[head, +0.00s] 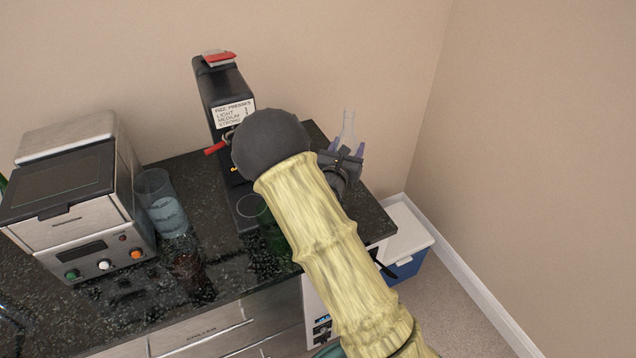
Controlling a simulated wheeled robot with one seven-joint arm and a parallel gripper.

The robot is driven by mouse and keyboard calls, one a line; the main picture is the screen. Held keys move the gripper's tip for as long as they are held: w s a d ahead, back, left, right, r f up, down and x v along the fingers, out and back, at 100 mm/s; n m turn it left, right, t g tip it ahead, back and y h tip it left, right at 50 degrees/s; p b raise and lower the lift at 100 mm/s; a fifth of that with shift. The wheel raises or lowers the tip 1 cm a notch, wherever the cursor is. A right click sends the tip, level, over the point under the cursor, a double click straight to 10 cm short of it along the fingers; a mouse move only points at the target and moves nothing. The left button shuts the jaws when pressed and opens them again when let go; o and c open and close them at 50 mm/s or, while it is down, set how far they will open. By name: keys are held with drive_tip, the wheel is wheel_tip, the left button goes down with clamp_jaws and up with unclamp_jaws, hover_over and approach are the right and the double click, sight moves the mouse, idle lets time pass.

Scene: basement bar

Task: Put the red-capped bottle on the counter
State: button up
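A clear bottle (348,130) shows its narrow neck and upper part at the right end of the dark counter (375,228), near the wall. I see no red cap on it. My gripper (347,149) is at this bottle, with a purplish finger on each side of it. The gripper body hides the bottle's lower part, so I cannot tell whether it stands on the counter or whether the fingers press on it. A green glass or bottle (272,232) is partly hidden behind my arm. No red-capped bottle is clearly visible.
A black fizz press (222,88) with a red top stands at the back, partly behind my arm. A steel appliance (75,195) and a clear tumbler (160,203) are on the left. A blue cooler with a white lid (408,232) stands right of the counter.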

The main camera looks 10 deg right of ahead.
drive_tip(key=shift+s+d, duration=0.2)
drive_tip(key=shift+s, duration=0.05)
drive_tip(key=shift+f, duration=0.25)
drive_tip(key=shift+w+f+p, duration=0.1)
drive_tip(key=shift+f+p, duration=0.45)
drive_tip(key=shift+f, duration=2)
drive_tip(key=shift+f, duration=0.15)
wheel_tip(320, 180, down, 3)
drive_tip(key=shift+r+p, duration=0.1)
drive_tip(key=shift+p, duration=0.25)
drive_tip(key=shift+a+f, duration=0.1)
drive_tip(key=shift+f, duration=0.45)
drive_tip(key=shift+f, duration=0.2)
drive_tip(key=o, duration=1.4)
drive_tip(key=shift+c, duration=0.2)
drive_tip(key=shift+r, duration=0.1)
